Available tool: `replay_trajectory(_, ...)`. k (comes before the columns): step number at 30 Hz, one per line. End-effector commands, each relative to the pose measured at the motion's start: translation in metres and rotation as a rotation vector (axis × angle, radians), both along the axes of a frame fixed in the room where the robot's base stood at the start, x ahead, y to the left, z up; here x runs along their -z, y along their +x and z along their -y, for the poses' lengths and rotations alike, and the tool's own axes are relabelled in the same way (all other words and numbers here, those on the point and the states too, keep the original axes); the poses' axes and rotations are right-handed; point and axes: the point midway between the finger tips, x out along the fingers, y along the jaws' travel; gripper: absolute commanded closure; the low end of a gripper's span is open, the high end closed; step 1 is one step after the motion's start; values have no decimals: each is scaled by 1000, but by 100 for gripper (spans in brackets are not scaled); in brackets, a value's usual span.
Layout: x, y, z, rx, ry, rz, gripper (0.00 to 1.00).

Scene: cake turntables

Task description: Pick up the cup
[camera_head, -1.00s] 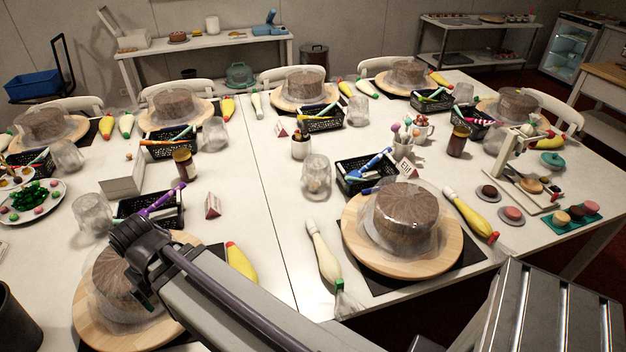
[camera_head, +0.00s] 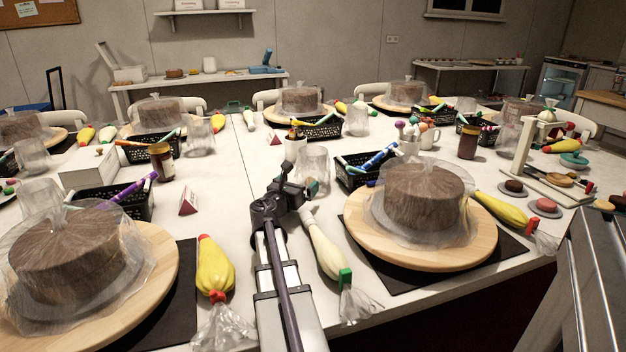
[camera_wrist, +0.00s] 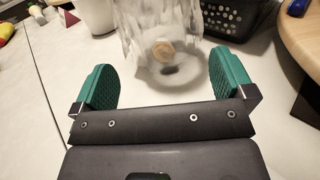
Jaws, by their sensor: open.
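A clear, crinkled-looking cup (camera_head: 314,160) stands upright on the white table, just beyond my gripper (camera_head: 298,182) in the head view. In the wrist view the cup (camera_wrist: 160,35) is ahead and roughly between the two green finger pads, with a small round tan thing seen at its base. My gripper (camera_wrist: 162,66) is open and holds nothing. The cup appears just past the fingertips; I cannot tell the exact gap. Its top is cut off in the wrist view.
A black basket of pens (camera_head: 365,170) stands close right of the cup, and a white tool holder (camera_head: 295,147) behind left. A piping bag (camera_head: 323,245) lies right of my arm. A wrapped cake (camera_head: 425,197) on a wooden turntable (camera_head: 365,235) is farther right.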

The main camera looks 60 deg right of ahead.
Motion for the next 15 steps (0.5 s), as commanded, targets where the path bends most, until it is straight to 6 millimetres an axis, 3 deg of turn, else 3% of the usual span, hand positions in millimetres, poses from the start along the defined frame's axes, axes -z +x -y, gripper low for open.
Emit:
replay_trajectory(4, 0, 5, 33, 2, 1, 2, 0)
replay_trajectory(11, 1, 5, 44, 1, 1, 3, 0)
replay_trajectory(15, 3, 10, 68, 2, 1, 4, 0)
